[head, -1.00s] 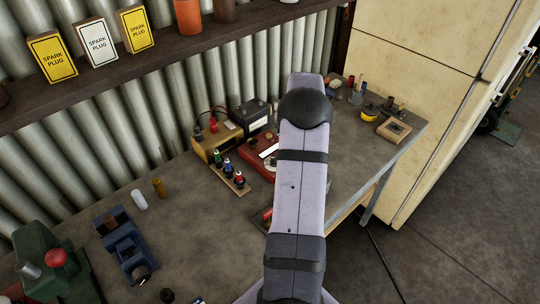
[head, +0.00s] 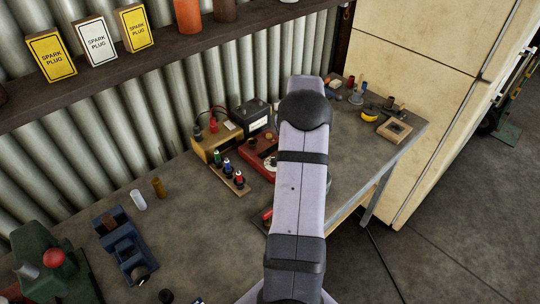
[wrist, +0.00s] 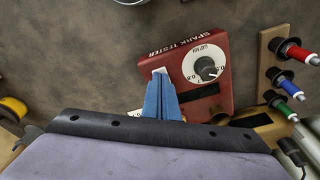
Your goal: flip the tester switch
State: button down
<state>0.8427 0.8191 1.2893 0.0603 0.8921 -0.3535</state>
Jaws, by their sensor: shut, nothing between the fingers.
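The spark tester is a red box (wrist: 218,45) with "SPARK TESTER" lettering, a white round dial (wrist: 197,62) with a black knob, and a dark strip below the dial. In the head view the tester (head: 254,163) lies on the bench, partly hidden behind my arm. My gripper (wrist: 160,76) shows in the wrist view as two blue fingers shut together with nothing between them. Its tips overlap the tester's left side, left of the dial; I cannot tell whether they touch. A white patch shows at the tips. No switch is clearly seen; the fingers may hide it.
A holder (wrist: 266,60) with red, blue and green-ended plugs stands right of the tester in the wrist view. A tan box (head: 217,143) and a dark battery (head: 250,116) stand behind. A vise (head: 50,262) is at left.

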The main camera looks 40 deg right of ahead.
notch_tip(320, 180, up, 7)
jog(key=p, duration=0.5)
dwell(0.3)
dwell(0.4)
jog(key=a+r+n+b, duration=0.1)
jog(key=a+r+n, duration=0.2)
jog(key=a, duration=2.3)
jog(key=s+a+f+n+g+b, duration=0.1)
jog(key=s+a+f+n, duration=0.2)
jog(key=s+a, duration=1.1)
jog(key=shift+s+a+g+y, duration=0.3)
jog(key=shift+s+y, duration=0.1)
jog(key=shift+s, duration=0.55)
